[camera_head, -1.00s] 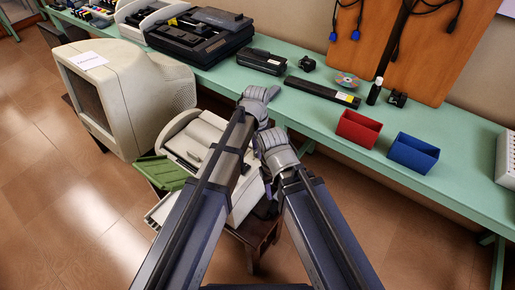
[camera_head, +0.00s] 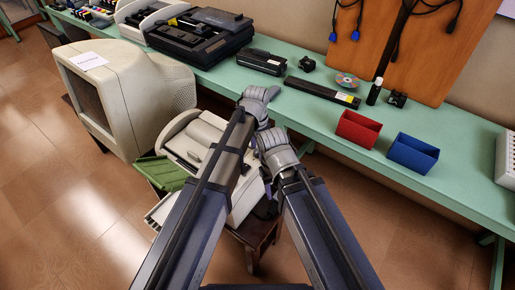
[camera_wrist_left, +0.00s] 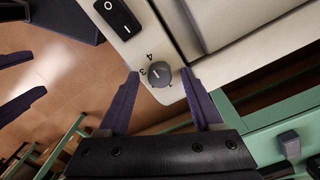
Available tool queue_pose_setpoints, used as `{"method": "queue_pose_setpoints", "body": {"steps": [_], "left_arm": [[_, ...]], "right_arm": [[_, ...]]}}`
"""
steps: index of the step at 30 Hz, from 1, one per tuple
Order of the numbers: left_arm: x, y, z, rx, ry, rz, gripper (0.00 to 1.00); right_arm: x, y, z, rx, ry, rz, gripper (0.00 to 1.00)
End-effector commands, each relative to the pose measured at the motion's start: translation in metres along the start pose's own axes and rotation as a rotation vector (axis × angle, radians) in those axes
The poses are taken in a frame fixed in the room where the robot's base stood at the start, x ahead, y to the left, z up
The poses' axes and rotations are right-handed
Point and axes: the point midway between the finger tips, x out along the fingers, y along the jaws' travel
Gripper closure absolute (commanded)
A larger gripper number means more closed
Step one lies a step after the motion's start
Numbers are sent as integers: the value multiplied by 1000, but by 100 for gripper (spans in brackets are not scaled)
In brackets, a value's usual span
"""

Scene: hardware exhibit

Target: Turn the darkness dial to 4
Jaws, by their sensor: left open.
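The darkness dial (camera_wrist_left: 160,75) is a round grey knob on the beige machine's panel in the left wrist view. Printed digits 3 and 4 stand beside it; its light mark seems to point near the 3. My left gripper (camera_wrist_left: 160,73) is open, with one purple finger on each side of the dial; I cannot tell whether they touch it. The beige machine (camera_head: 205,130) is partly hidden by my arms in the head view, and the dial is hidden there. Two separated purple fingers at the wrist view's left edge look like my right gripper (camera_wrist_left: 20,82), open and empty.
A black rocker switch (camera_wrist_left: 118,17) sits on the panel near the dial. A large beige monitor (camera_head: 125,90) stands left of the machine. The green bench (camera_head: 300,105) behind holds a red bin (camera_head: 357,130), a blue bin (camera_head: 412,154) and black devices. Floor at right is open.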

Motion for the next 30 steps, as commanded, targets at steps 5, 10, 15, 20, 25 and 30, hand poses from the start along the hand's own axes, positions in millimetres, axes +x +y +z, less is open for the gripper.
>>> {"method": "queue_pose_setpoints", "body": {"steps": [5,10,15,20,25,30], "left_arm": [[-16,0,0,0,0,0,33],[-37,0,0,0,0,0,33],[-61,0,0,0,0,0,33],[-75,0,0,0,0,0,33],[-77,0,0,0,0,0,33],[-76,0,0,0,0,0,33]], "right_arm": [[-15,2,1,0,0,0,50],[-37,4,2,0,0,0,50],[-60,6,4,0,0,0,50],[-74,7,4,0,0,0,50],[-76,7,4,0,0,0,50],[-75,7,4,0,0,0,50]]}}
